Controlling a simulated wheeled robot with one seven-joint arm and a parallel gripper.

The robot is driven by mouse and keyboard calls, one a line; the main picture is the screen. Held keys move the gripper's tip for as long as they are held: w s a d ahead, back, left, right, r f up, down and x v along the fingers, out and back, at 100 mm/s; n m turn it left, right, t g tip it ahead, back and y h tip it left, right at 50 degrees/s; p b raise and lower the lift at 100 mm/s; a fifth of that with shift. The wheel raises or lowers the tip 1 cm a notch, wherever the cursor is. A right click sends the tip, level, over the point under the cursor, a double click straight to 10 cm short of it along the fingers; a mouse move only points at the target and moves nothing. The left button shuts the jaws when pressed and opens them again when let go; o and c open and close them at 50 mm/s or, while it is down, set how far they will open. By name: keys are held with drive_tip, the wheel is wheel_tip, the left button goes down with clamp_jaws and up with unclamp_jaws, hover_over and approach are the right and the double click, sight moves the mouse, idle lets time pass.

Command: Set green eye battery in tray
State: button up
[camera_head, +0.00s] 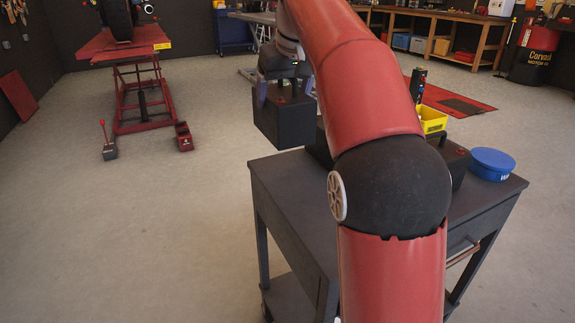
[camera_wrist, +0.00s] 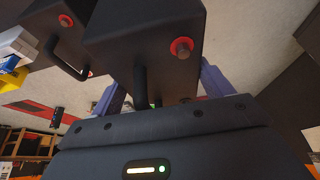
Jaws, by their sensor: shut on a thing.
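My gripper (camera_head: 285,93) is shut on a black box-shaped battery (camera_head: 284,124) and holds it in the air by the cart's far left corner. In the wrist view the held battery (camera_wrist: 135,45) fills the top middle, with a red-ringed terminal and a black handle between my bluish fingers (camera_wrist: 160,88). A second black battery (camera_wrist: 62,30) with a handle and red-ringed terminals shows at the upper left there. In the head view a black box (camera_head: 455,160) on the cart is mostly behind my arm. I cannot make out a green eye on either battery, nor identify the tray.
The dark cart (camera_head: 285,190) has a bare left top. A blue round tub (camera_head: 490,164) and yellow bin (camera_head: 433,119) are at its right. A red motorcycle lift (camera_head: 125,45), a red box (camera_head: 183,136) and a pedal (camera_head: 109,150) stand left. Open floor lies between.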

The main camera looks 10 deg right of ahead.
drive_tip(key=shift+s, duration=0.1)
wheel_tip(320, 180, down, 5)
drive_tip(key=shift+r+b, duration=0.2)
drive_tip(key=shift+b, duration=0.8)
drive_tip(key=shift+f+b, duration=0.3)
drive_tip(key=shift+f, duration=2.05)
drive_tip(key=shift+f, duration=0.15)
drive_tip(key=o, duration=2)
drive_tip(key=shift+f, duration=0.15)
drive_tip(key=shift+f, duration=0.1)
